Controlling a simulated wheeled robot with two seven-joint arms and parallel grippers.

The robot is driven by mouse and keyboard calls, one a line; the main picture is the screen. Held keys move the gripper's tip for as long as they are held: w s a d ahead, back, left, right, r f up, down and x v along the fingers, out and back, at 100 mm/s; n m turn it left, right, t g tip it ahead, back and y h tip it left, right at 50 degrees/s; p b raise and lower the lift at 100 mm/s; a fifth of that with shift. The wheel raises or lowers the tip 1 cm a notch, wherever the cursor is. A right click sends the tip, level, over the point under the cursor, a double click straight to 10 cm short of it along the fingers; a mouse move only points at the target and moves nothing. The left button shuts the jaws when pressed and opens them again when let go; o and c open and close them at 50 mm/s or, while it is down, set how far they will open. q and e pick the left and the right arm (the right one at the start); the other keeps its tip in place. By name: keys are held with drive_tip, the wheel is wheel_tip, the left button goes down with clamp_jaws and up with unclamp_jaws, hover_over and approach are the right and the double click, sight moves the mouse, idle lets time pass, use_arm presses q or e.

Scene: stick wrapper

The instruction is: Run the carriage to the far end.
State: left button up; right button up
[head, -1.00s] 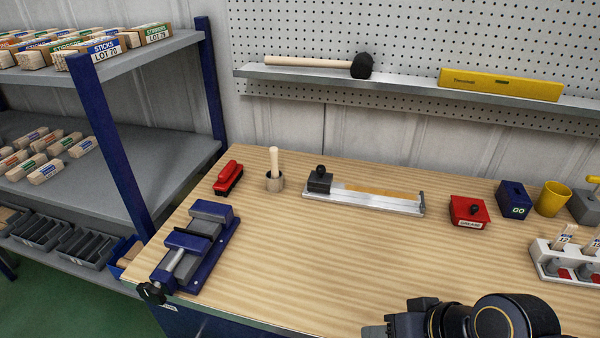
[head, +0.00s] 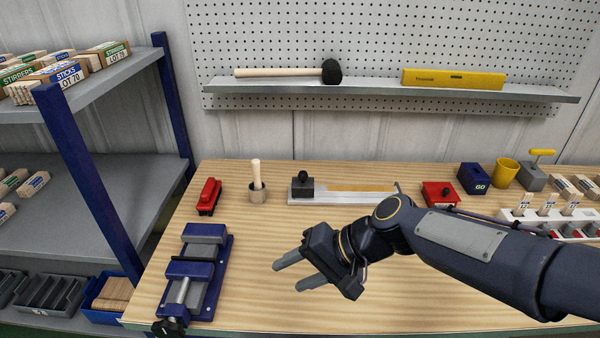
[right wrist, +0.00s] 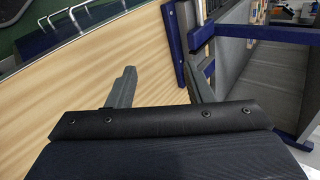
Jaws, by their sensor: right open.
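The carriage is a dark grey block with a black knob (head: 303,184). It sits at the left end of a pale metal track (head: 330,199), which has an orange-yellow strip (head: 355,186) along it. My right gripper (head: 285,275) is open and empty over the bench, in front of the track and to the right of the blue vise. My right forearm hides part of the track's right end. In the right wrist view the two fingers (right wrist: 160,88) stand apart with bare wood between them. My left gripper is not in view.
A blue vise (head: 198,268) stands at the bench's left front. A red box (head: 440,193), blue GO box (head: 474,178) and yellow cup (head: 506,172) are to the right. A shelf rack (head: 100,170) stands left.

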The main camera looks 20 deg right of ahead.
drive_tip(key=w+r+m+t+y+p, duration=0.1)
drive_tip(key=w+m+t+y+p, duration=0.15)
drive_tip(key=w+m, duration=0.45)
drive_tip(key=m+t+h+p, duration=0.2)
drive_tip(key=m+t+h, duration=0.3)
drive_tip(key=m+t, duration=0.9)
approach(307, 177)
drive_tip(key=w+r+m+g, duration=0.1)
drive_tip(key=r+m+g, duration=0.1)
drive_tip(key=w+r+m+g, duration=0.1)
drive_tip(key=w+r+g, duration=0.1)
drive_tip(key=shift+w+a+m+g, duration=0.1)
drive_tip(key=shift+a+m+g, duration=0.15)
drive_tip(key=shift+m, duration=0.15)
drive_tip(key=p+x, duration=0.2)
drive_tip(key=x, duration=0.5)
drive_tip(key=shift+w+a, duration=0.2)
drive_tip(key=shift+w, duration=0.1)
drive_tip(key=shift+c, duration=0.5)
clamp_jaws()
